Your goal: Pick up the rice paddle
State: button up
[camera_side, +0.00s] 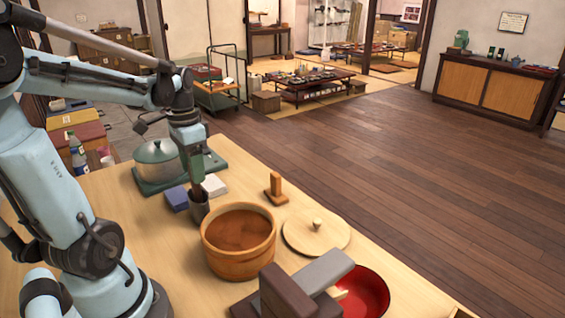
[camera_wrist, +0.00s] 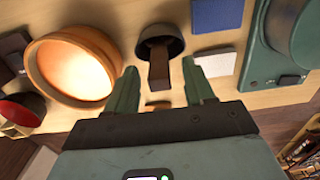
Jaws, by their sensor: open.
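A dark grey cup (camera_side: 199,210) stands on the wooden table with a brown handle (camera_side: 197,189) sticking up out of it. I take this handle for the rice paddle; its lower part is hidden inside the cup. The cup (camera_wrist: 172,34) and handle (camera_wrist: 159,68) also show in the wrist view. My gripper (camera_side: 196,176) points down just above the cup. In the wrist view my gripper (camera_wrist: 160,72) is open, with one finger on each side of the handle and a visible gap on both sides.
A wooden tub (camera_side: 240,262) stands close to the cup, with a round lid (camera_side: 325,240) and a red bowl (camera_side: 372,290) beyond. A blue block (camera_side: 176,199), a white block (camera_side: 214,185), a small wooden stand (camera_side: 276,192) and a lidded pot (camera_side: 155,162) are also near.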

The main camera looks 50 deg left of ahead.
aim_at(198, 200)
jog(key=shift+f, duration=1.6)
grip_shut()
